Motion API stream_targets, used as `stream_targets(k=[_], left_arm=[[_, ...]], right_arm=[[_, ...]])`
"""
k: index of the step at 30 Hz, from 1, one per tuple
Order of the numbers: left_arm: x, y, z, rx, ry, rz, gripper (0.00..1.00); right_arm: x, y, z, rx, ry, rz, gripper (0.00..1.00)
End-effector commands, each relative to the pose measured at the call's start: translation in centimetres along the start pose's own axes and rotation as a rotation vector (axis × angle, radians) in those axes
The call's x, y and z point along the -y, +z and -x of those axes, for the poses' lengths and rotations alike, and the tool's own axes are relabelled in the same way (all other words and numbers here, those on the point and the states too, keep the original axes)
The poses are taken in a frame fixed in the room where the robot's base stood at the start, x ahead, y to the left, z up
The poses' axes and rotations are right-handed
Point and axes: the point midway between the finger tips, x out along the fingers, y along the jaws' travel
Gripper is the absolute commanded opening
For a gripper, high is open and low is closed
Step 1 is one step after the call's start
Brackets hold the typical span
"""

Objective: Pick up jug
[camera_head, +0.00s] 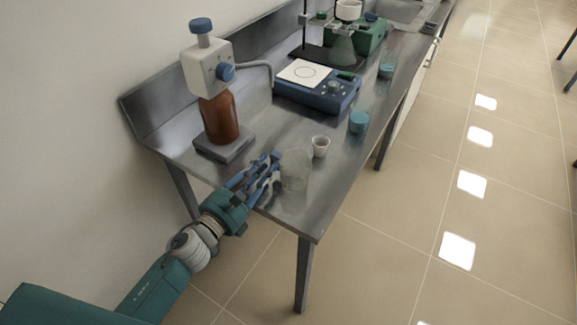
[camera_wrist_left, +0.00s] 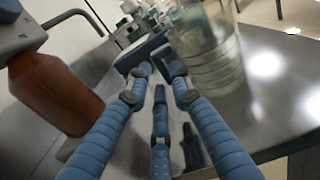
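The jug (camera_head: 295,170) is a clear, see-through vessel standing upright on the steel table near its front end. In the left wrist view the jug (camera_wrist_left: 207,50) is at the upper right, beyond and beside the right-hand finger. My left gripper (camera_head: 272,167) has blue segmented fingers just left of the jug in the head view. In the left wrist view the gripper (camera_wrist_left: 158,78) has its fingers extended with gaps between them and nothing held. Whether a fingertip touches the jug I cannot tell. My right gripper is out of view.
A brown bottle with dispenser (camera_head: 220,117) stands left of the gripper. A small white cup (camera_head: 321,146) is close behind the jug. A blue-lidded container (camera_head: 359,122) and a blue hotplate (camera_head: 318,90) stand farther back. The table edge is close to the jug.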

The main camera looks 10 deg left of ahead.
Motion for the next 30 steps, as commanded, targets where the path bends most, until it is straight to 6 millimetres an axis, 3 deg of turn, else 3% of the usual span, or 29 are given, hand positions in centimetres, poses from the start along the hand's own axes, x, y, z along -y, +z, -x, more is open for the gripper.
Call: stream_targets(k=[4, 12, 13, 16, 30], left_arm=[[0.0, 0.2, -1.9, 0.001, -0.001, 0.001, 0.21], [0.0, 0.0, -2.2, 0.0, -0.001, 0.0, 0.21], [0.0, 0.0, -2.2, 0.0, -0.001, 0.001, 0.19], [0.0, 0.0, -2.2, 0.0, -0.001, 0.001, 0.0], [0.0, 0.9, -2.2, 0.002, -0.002, -0.001, 0.0]], right_arm=[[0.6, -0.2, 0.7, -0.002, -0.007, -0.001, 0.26], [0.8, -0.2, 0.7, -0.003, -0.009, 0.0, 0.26], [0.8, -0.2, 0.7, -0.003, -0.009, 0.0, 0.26], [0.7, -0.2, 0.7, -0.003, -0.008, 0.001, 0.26], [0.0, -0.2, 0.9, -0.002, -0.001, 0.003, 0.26]])
